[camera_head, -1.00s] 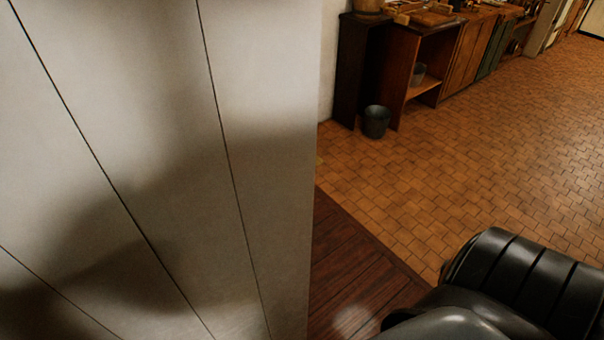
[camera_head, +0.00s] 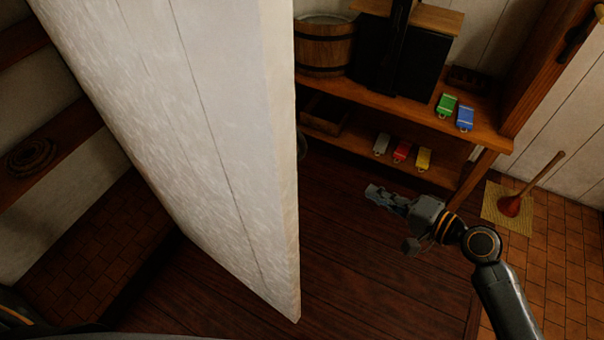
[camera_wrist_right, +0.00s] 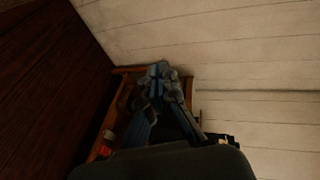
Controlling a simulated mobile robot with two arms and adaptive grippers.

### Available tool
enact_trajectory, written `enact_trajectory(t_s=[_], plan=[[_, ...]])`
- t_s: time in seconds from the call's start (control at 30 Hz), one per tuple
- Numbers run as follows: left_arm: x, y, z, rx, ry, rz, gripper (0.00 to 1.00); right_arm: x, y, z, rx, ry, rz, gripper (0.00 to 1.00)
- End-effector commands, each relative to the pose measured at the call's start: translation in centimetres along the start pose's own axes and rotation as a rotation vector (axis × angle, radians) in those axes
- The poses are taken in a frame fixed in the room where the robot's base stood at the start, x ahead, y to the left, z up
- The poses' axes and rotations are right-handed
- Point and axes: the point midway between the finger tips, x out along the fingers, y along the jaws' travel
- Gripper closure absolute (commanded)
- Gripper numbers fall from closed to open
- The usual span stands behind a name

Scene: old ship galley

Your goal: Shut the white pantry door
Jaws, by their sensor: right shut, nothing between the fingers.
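The white pantry door (camera_head: 215,130) stands open in the middle left of the head view, its free edge facing me. My right gripper (camera_head: 374,194) is to the right of the door, clear of its edge, over the dark plank floor. Its fingers are shut and empty. In the right wrist view the closed fingers of the gripper (camera_wrist_right: 163,72) point toward wooden shelving and a pale plank wall. The door cannot be made out for certain in that view. My left gripper is not in view.
Wooden shelves (camera_head: 470,125) behind the door hold a wooden bucket (camera_head: 324,46) and several small coloured items. A plunger (camera_head: 512,205) stands on a mat at the right. Left of the door are more shelves with a coiled rope (camera_head: 32,153). Dark floor (camera_head: 350,270) lies open right of the door.

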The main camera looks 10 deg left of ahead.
Motion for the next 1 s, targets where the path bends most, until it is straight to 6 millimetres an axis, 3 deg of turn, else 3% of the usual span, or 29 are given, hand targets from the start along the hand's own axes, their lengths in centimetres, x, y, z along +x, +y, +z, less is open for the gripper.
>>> enact_trajectory(t_s=[0.03,0.1,0.2,0.3,0.47,0.8,1.0], plan=[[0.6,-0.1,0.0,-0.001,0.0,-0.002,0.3,-0.6,-3.9,1.8,0.003,-0.069,-0.078,1.0],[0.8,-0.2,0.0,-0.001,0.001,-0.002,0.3,-1.7,-8.5,4.4,0.019,-0.165,-0.163,1.0],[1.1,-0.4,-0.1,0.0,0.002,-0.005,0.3,-3.4,-12.7,7.5,0.033,-0.277,-0.239,1.0],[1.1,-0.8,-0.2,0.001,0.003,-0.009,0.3,-4.5,-14.9,9.4,0.038,-0.342,-0.276,1.0],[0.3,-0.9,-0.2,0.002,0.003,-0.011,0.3,-4.0,-16.4,10.6,0.045,-0.37,-0.293,1.0],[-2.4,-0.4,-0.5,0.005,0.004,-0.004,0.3,1.4,-18.2,12.5,0.045,-0.366,-0.293,1.0],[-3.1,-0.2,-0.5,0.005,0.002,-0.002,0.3,3.5,-18.6,13.2,0.043,-0.363,-0.291,1.0]])
